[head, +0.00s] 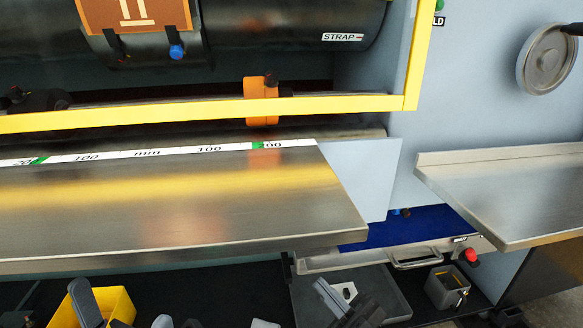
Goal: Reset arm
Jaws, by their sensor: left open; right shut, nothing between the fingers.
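My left gripper (121,302) is at the bottom left edge of the head view. Its grey fingers are apart, in front of a yellow bin (118,300), with nothing seen between them. My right gripper (328,292) is at the bottom, right of the middle, in front of a dark grey tray (392,290). Its fingers are shut and hold nothing. Both grippers are partly cut off by the lower edge and are apart from the metal table above them.
A brushed metal table (180,215) with a millimetre scale spans the left, below a yellow guard bar (330,104). A second metal shelf (510,190) juts in at right. Below are a blue drawer (415,228) with a handle and a small grey box (446,287).

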